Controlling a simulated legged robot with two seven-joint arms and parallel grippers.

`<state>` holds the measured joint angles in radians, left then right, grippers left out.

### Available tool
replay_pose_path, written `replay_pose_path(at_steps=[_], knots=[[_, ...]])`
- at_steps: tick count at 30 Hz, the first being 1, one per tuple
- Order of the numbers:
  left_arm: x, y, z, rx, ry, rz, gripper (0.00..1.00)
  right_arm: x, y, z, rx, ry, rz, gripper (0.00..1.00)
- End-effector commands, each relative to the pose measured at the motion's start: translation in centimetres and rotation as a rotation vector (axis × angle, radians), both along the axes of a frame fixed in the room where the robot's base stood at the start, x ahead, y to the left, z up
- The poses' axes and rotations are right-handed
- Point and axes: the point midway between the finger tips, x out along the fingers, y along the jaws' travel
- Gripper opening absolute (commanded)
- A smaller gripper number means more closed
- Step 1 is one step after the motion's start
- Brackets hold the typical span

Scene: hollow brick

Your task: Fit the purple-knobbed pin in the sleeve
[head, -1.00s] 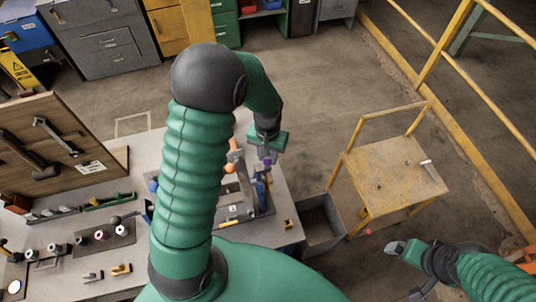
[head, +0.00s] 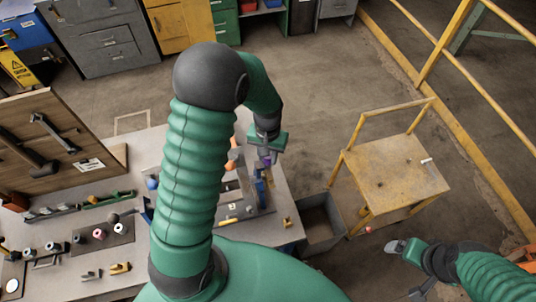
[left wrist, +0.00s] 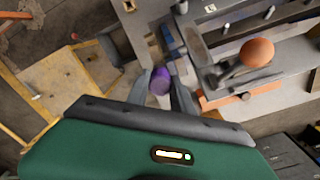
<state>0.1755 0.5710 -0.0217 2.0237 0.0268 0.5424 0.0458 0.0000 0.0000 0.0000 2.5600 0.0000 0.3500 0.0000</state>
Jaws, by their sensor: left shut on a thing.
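The purple knob (left wrist: 161,82) of the pin shows between the two fingers of my left gripper (left wrist: 162,90) in the left wrist view. The fingers are shut on it. In the head view my left gripper (head: 267,149) points down over the right end of the workbench, with a small bit of purple knob (head: 266,161) below it. The pin's shank is hidden, and I cannot pick out the sleeve for sure. My right gripper (head: 396,246) is out over the floor at the lower right, away from the bench; its jaw opening is unclear.
A fixture with an orange ball knob (left wrist: 257,52) stands beside my left gripper. A blue part (left wrist: 173,40) lies just beyond the fingers. A grey bin (head: 320,222) and a yellow cart (head: 395,175) stand right of the bench (head: 110,262). Tools fill the bench's left side.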

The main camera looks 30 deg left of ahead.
Motion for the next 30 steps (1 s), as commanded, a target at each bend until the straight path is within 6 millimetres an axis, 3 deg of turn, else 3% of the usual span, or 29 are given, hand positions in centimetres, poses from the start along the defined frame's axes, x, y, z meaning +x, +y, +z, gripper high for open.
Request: replay_pose_path(at_steps=[10, 11, 16, 26, 30], knots=[[0.0, 0.0, -0.7, 0.0, 0.001, 0.0, 0.0, 0.0, 0.0, -0.5, 0.0, 0.0, 0.0, 0.89], [0.0, 0.0, -0.6, 0.0, 0.001, 0.0, 0.32, 0.0, 0.0, -0.4, 0.0, 0.0, 0.0, 0.89], [0.0, 0.0, -0.6, 0.0, 0.001, 0.0, 0.53, 0.0, 0.0, -0.4, 0.0, 0.0, 0.0, 0.89], [0.0, 0.0, -0.4, 0.0, 0.0, 0.0, 0.53, 0.0, 0.0, -0.5, 0.0, 0.0, 0.0, 0.89], [0.2, 0.0, 1.5, 0.001, -0.006, 0.0, 0.53, 0.0, 0.0, -1.3, 0.0, 0.0, 0.0, 0.89]])
